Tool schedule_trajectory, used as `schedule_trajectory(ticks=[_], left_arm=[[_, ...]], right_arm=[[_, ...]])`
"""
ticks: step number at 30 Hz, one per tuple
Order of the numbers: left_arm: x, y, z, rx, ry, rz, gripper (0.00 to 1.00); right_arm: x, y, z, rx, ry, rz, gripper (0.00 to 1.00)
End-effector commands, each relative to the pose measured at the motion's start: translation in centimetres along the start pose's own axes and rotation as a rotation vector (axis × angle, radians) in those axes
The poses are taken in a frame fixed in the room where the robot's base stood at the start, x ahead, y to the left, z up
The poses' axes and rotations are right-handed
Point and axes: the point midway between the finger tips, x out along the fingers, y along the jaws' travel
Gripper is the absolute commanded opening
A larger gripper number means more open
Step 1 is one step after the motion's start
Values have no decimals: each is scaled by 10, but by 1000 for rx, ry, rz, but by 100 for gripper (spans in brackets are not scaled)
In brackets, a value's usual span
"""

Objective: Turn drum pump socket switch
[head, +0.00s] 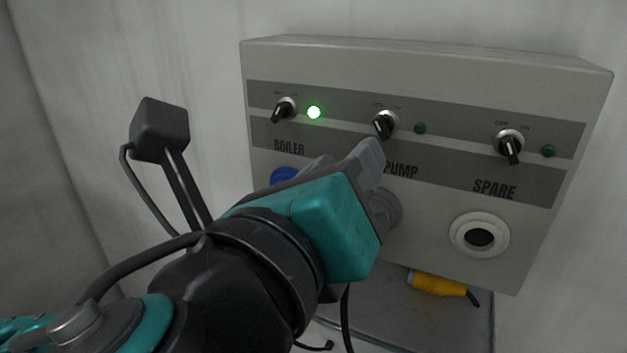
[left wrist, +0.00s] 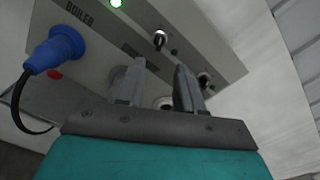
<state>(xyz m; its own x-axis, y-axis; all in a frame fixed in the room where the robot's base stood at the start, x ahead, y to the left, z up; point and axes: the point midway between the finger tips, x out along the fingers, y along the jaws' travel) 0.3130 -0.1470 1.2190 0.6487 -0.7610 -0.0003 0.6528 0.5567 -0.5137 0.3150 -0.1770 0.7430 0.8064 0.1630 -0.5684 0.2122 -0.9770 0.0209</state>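The pump switch (head: 385,125) is a black knob with a white line, on the upper band of a grey socket box (head: 560,225). Its small lamp (head: 420,128) is dark green and unlit. My left gripper (head: 370,155) is just below this switch, in front of the box. The left wrist view shows its two fingers (left wrist: 157,82) apart with nothing between them, and the pump switch (left wrist: 159,40) beyond them. I see no contact. My right gripper is not in view.
The boiler switch (head: 284,109) has a lit green lamp (head: 314,112). The spare switch (head: 509,146) has an unlit lamp and an empty round socket (head: 479,235). A blue plug (left wrist: 55,50) sits in the boiler socket. A yellow plug (head: 437,284) lies below the box.

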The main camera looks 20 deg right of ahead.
Motion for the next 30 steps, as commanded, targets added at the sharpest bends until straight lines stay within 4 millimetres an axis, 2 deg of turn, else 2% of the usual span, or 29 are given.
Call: schedule_trajectory(ticks=[6,20,23,26,30], left_arm=[[-21,0,0,0,0,0,36],[-24,2,1,-30,0,7,36],[-24,12,3,-146,0,32,36],[-24,32,5,-363,-4,84,36],[-26,76,5,-741,-32,193,36]], right_arm=[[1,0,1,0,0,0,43],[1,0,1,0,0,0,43],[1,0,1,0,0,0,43],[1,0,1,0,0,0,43],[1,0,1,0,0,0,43]])
